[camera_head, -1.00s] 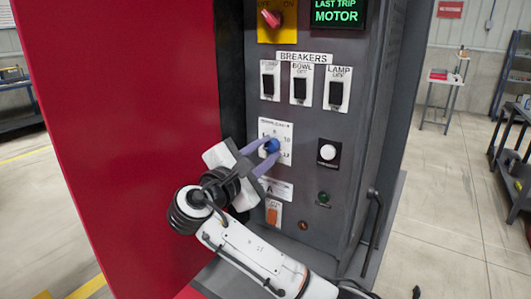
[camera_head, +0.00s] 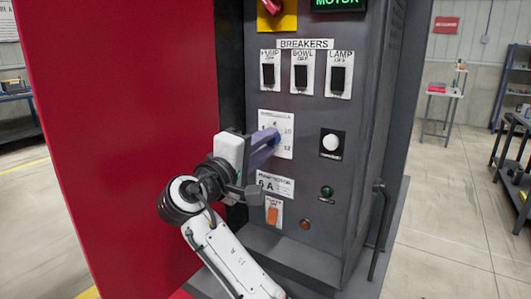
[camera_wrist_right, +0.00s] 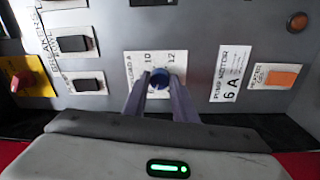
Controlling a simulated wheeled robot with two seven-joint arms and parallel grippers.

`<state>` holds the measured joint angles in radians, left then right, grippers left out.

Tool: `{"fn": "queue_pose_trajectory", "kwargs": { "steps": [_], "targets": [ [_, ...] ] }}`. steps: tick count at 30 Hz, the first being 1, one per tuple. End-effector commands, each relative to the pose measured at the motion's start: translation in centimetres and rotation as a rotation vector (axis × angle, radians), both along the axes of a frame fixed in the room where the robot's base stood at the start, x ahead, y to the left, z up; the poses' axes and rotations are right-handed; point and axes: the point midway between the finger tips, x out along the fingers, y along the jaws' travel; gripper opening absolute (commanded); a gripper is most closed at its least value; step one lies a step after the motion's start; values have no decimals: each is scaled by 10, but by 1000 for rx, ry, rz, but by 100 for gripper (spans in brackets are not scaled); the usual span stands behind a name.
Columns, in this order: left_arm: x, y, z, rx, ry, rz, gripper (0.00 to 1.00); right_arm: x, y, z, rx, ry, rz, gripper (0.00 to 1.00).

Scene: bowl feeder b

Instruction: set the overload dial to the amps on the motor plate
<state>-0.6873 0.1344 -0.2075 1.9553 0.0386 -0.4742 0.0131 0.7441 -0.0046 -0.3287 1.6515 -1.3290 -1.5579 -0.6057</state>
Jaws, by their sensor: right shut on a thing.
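The overload dial is a small blue knob on a white scale plate (camera_head: 287,145) on the grey panel. In the right wrist view the dial (camera_wrist_right: 159,78) sits between my fingertips, with 10 and 12 readable beside it. In the head view the scale also shows 4, 10 and 12, and the fingers cover most of the knob. My right gripper (camera_head: 272,140) is shut on the dial; its fingers show in the wrist view (camera_wrist_right: 159,92). The dial's pointer cannot be made out. The motor plate (camera_wrist_right: 230,74) reads "PUMP MOTOR 6 A"; it also shows in the head view (camera_head: 280,184). My left gripper is not in view.
Several breaker switches (camera_head: 301,72) marked OFF sit above the dial. A white button (camera_head: 330,143), a green lamp (camera_head: 326,191) and an orange switch (camera_head: 272,215) are nearby. The red door (camera_head: 120,140) stands open at the left. A door handle (camera_head: 379,230) is at the right.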

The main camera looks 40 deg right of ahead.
Motion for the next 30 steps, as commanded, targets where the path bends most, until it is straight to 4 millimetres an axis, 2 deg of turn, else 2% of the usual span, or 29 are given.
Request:
{"fn": "queue_pose_trajectory", "kwargs": {
  "steps": [5, 22, 23, 24, 26, 30],
  "targets": [
    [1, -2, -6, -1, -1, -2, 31, 0, 0, -2, 26, -54, -1, 2],
    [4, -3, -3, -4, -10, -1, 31, 0, 0, -1, 37, -82, 0, 2],
    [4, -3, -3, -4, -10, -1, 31, 0, 0, -1, 37, -82, 0, 26],
    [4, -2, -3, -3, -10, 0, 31, 0, 0, -1, 37, -82, 0, 33],
    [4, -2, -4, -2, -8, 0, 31, 0, 0, -1, 37, -82, 0, 43],
    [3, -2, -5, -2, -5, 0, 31, 0, 0, -1, 36, -83, 0, 44]
  ]
}}
